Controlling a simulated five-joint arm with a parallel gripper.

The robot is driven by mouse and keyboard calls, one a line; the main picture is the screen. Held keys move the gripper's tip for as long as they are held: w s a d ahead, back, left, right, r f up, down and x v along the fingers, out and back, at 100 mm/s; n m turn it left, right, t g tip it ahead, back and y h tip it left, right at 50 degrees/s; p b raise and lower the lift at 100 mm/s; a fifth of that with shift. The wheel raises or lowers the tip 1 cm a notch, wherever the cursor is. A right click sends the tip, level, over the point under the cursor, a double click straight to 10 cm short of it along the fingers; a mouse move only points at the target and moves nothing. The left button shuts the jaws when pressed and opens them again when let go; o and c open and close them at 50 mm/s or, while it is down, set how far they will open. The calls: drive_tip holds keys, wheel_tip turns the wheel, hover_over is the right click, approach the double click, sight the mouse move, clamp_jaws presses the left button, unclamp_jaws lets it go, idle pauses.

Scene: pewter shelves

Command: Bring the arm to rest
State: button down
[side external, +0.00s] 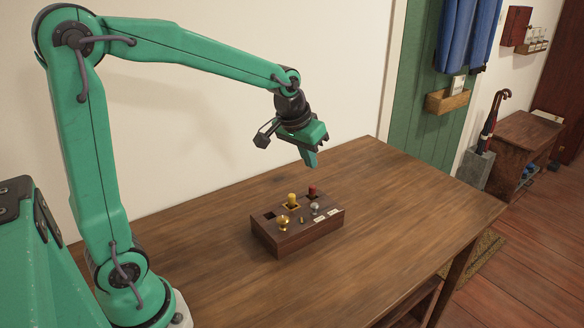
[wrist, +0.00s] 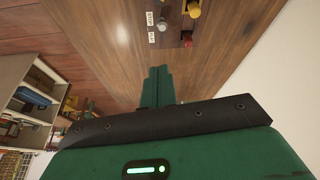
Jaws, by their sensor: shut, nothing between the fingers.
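My green gripper (side external: 310,160) hangs in the air above the table, behind and above a dark wooden box with knobs (side external: 300,235). Its fingers point down and touch nothing. In the wrist view the two fingers (wrist: 157,80) are pressed together with nothing between them. My arm rises from its base at the left, bends at the top and reaches out to the right.
The box carries a yellow knob (side external: 292,198), a red knob (side external: 312,190), a brass knob (side external: 283,222) and a silver knob (side external: 315,208). The wooden table (side external: 390,210) is bare around it. A pale wall (side external: 220,110) stands behind the table.

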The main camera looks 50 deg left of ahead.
drive_tip(key=s+d+r+m, duration=0.1)
drive_tip(key=s+d, duration=0.1)
drive_tip(key=s, duration=0.8)
drive_tip(key=s+d+r+m+t, duration=0.1)
drive_tip(key=s+r, duration=0.1)
drive_tip(key=s, duration=0.8)
drive_tip(key=shift+d, duration=0.4)
drive_tip(key=shift+s, duration=0.1)
